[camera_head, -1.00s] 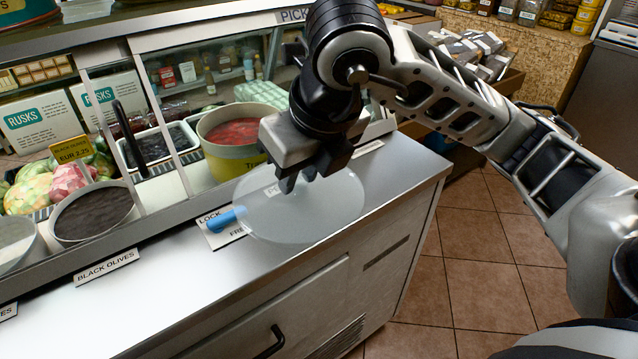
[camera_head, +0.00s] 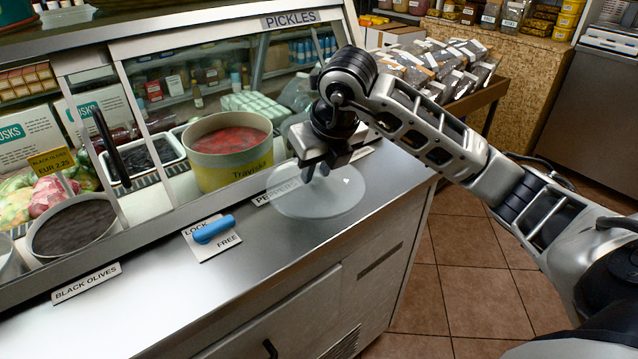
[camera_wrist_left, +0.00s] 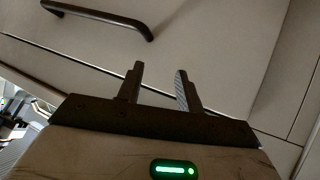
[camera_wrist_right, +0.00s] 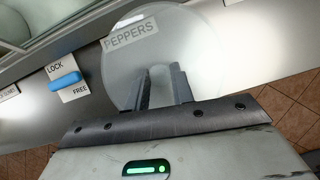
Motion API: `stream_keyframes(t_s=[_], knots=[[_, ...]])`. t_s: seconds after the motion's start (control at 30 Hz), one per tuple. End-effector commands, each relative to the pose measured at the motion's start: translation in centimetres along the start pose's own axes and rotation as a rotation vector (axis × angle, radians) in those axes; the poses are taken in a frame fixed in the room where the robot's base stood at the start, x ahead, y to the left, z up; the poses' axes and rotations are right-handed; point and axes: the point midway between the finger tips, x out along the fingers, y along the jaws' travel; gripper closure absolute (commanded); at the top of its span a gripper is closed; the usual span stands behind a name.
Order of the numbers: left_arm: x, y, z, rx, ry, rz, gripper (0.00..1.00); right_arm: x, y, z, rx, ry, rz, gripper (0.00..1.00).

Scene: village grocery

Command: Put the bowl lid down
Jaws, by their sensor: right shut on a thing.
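The bowl lid (camera_head: 318,198) is a round, translucent disc over the steel counter top, near its right end. My right gripper (camera_head: 317,173) is above the lid's middle with its fingers pointing down, shut on the lid's grip. In the right wrist view my right gripper (camera_wrist_right: 162,88) has its fingers against the lid (camera_wrist_right: 140,55), and the "PEPPERS" label (camera_wrist_right: 131,33) shows through it. I cannot tell whether the lid touches the counter. My left gripper (camera_wrist_left: 158,85) shows only in the left wrist view, open and empty before a cabinet front.
A blue handle (camera_head: 214,229) on a LOCK/FREE plate lies left of the lid. Behind the glass stand a bowl of red food (camera_head: 232,150) and a bowl of black olives (camera_head: 75,228). The counter front (camera_head: 180,300) is clear.

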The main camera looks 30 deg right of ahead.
Motion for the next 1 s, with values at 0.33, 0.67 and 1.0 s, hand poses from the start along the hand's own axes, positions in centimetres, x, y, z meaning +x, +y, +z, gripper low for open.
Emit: stream_keyframes(t_s=[0.33,0.67,1.0], knots=[[0.0,-0.1,0.0,0.0,-0.002,-0.003,0.64,3.9,-0.6,-1.1,0.0,0.003,0.0,0.99],[0.2,-0.1,-0.1,0.002,0.001,-0.004,0.64,4.0,-0.6,-1.1,0.0,0.001,0.0,0.65],[0.2,-0.1,-0.2,0.002,0.002,-0.004,0.64,3.8,-0.6,-1.1,0.0,0.001,-0.001,0.54]])
